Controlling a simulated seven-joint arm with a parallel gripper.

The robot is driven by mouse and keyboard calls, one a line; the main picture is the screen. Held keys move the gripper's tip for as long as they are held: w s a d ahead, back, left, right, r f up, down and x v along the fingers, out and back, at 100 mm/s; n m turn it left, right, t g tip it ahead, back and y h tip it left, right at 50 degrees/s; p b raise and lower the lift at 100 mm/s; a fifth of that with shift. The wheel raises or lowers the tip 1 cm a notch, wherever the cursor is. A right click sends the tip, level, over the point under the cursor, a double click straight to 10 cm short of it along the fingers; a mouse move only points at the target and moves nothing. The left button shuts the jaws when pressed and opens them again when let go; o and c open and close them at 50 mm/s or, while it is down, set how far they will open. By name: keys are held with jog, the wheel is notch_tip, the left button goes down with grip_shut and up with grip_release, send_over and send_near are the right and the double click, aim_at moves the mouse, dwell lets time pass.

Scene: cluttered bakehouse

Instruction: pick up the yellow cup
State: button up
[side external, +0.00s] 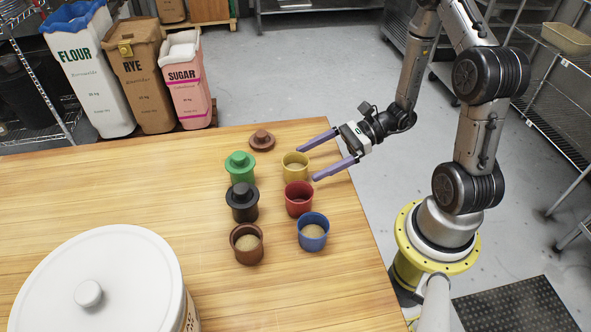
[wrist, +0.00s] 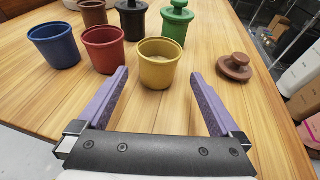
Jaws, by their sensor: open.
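The yellow cup (side external: 295,165) stands upright and uncovered on the wooden table, with pale tan contents. It also shows in the wrist view (wrist: 158,68), centred ahead of the gap between my fingers. My gripper (side external: 307,160) is open and empty, with two purple fingers pointing toward the cup from the right in the side view. In the wrist view my gripper (wrist: 158,80) has its fingers spread wider than the cup, one to each side of the line to it. The cup looks just beyond the fingertips, and I cannot tell the exact gap.
The red cup (side external: 299,198) stands close beside the yellow cup, with the blue cup (side external: 313,231) beyond it. The green (side external: 240,167), black (side external: 242,201) and brown (side external: 247,243) cups form another row. A loose brown lid (side external: 262,140) lies nearby. A large white-lidded container (side external: 100,285) stands front left.

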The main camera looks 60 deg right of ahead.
aim_at(296, 171)
jog(key=shift+x, duration=2.7)
jog(key=shift+s+f, duration=0.2)
jog(key=shift+c, duration=0.2)
jog(key=c, duration=1.4)
jog(key=shift+r, duration=0.15)
